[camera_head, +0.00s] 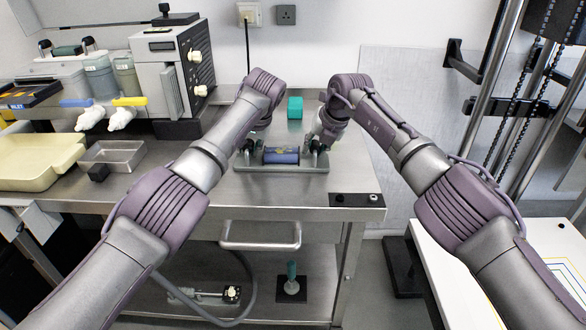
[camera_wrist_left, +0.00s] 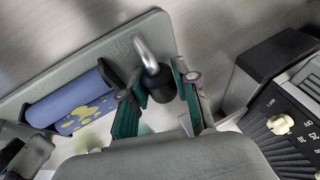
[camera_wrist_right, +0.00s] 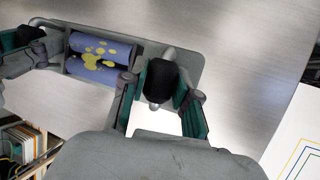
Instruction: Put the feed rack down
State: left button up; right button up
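The feed rack (camera_head: 282,168) is a grey plate with blue, yellow-spotted rollers (camera_head: 281,156) and an upright handle at each end. It appears to rest level on the steel bench, near its front edge. My left gripper (camera_head: 249,147) is at the rack's left handle; in the left wrist view its fingers (camera_wrist_left: 158,105) stand apart either side of the black grip (camera_wrist_left: 162,85). My right gripper (camera_head: 318,146) is at the right handle; in the right wrist view its fingers (camera_wrist_right: 160,107) stand apart either side of the black grip (camera_wrist_right: 160,80). Small gaps show beside both grips.
A teal block (camera_head: 295,107) stands behind the rack. A black plate (camera_head: 355,200) lies at the bench's front right corner. Bare bench lies left of the rack.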

pick_arm(q)
jog(key=o, duration=0.3)
jog(key=shift+r, duration=0.1)
pick_arm(e)
jog(key=shift+o, duration=1.4)
jog(key=shift+r, duration=0.15)
jog(key=shift+s+d+r, duration=0.15)
jog(key=shift+d+r, duration=0.05)
jog(key=shift+r, duration=0.3)
pick_arm(q)
jog(key=v, duration=1.2)
pick_arm(e)
jog(key=v, duration=1.1)
pick_arm(q)
jog(key=shift+s, duration=0.1)
pick_arm(e)
jog(key=shift+s+f, duration=0.1)
jog(key=shift+f, duration=0.05)
